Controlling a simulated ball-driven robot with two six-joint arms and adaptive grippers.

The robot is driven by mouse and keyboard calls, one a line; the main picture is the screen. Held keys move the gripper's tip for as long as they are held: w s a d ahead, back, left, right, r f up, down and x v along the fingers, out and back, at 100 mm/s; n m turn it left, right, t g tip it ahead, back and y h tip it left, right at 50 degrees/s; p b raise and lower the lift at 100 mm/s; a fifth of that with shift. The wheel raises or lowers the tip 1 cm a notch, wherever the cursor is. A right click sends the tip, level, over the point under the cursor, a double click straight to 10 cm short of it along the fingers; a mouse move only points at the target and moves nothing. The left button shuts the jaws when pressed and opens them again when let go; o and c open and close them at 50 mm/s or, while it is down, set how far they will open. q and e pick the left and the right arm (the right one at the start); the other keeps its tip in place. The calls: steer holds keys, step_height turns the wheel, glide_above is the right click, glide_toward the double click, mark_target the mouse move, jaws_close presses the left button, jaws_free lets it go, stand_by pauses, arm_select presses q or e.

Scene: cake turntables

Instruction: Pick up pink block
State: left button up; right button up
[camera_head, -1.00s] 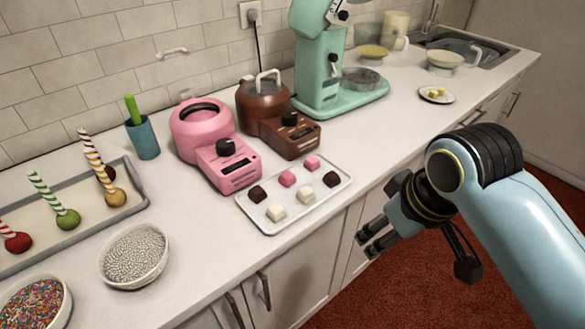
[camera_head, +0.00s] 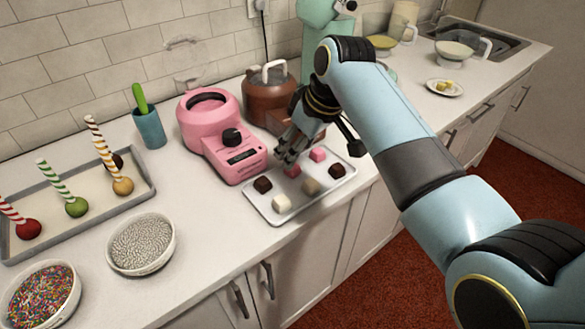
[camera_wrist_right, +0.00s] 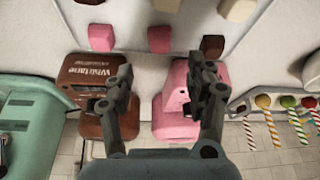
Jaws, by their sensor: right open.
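Two pink blocks sit on a white tray (camera_head: 262,204) among brown and cream blocks. One pink block (camera_head: 318,154) is near the tray's back edge; the other pink block (camera_head: 292,171) is just below my right fingers and partly hidden. In the wrist view, a pink block (camera_wrist_right: 160,40) lies beyond the gap between my fingers, and the other pink block (camera_wrist_right: 101,38) is to its left. My right gripper (camera_head: 283,156) is open and empty over the tray's back side; its spread fingers show in the wrist view (camera_wrist_right: 158,76). My left gripper is not in view.
A pink melting pot (camera_head: 240,160) and a brown pot (camera_head: 262,98) stand close behind the tray, near my right gripper. A mint mixer (camera_head: 318,15) is partly hidden by my arm. Bowls of sprinkles (camera_head: 142,245) and a cake-pop tray (camera_head: 150,190) are at left.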

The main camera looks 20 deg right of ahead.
mark_target(291, 172)
steer(key=x, duration=0.5)
steer(key=shift+f, duration=0.3)
steer(key=c, duration=1)
steer(key=shift+r, duration=0.15)
step_height(291, 172, up, 4)
steer(key=shift+r, duration=0.1)
steer(key=s+d+r, duration=0.2)
steer(key=d+r, duration=0.1)
steer(key=d, duration=0.2)
steer(key=s+d+r+b, duration=0.1)
steer(key=s+d+r, duration=0.1)
steer(key=d, duration=0.3)
steer(key=shift+v, duration=0.95)
steer(key=shift+s+d, duration=0.1)
steer(key=shift+d, duration=0.05)
